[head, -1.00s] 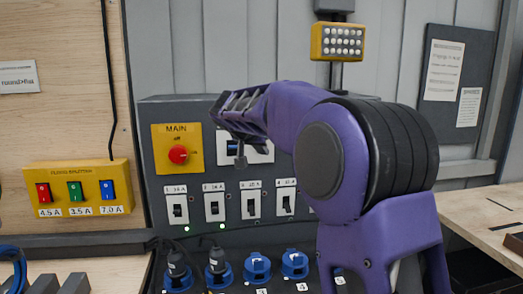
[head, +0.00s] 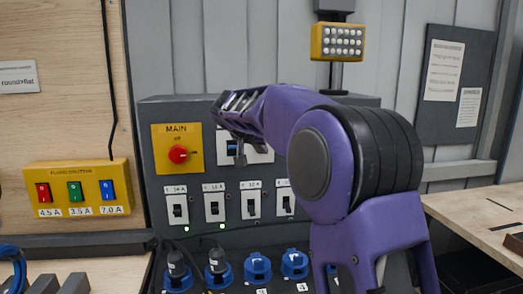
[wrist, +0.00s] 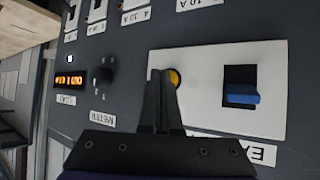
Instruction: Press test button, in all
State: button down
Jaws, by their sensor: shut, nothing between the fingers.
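In the wrist view a white plate (wrist: 210,110) carries a round yellow button (wrist: 174,78) and a blue rocker switch (wrist: 241,97). No label reading "test" is legible there. My gripper (wrist: 160,74) is shut and empty, its fingertips over the left part of the yellow button and hiding some of it. I cannot tell whether they touch it. In the head view my gripper (head: 238,155) is in front of the same white plate (head: 258,157), hiding the button; the switch (head: 233,147) shows partly.
Beside the plate are a dark meter knob (wrist: 103,77) and an orange-lit display (wrist: 69,81). The grey panel also holds a red MAIN knob (head: 178,154), several breakers (head: 214,207) and blue sockets (head: 257,267).

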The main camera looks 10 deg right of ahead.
jog(key=shift+w, duration=0.15)
jog(key=shift+b, duration=0.3)
jog(key=shift+s+b, duration=0.5)
jog(key=shift+s, duration=0.3)
jog(key=s+b, duration=0.4)
jog(key=s, duration=0.1)
dwell(0.7)
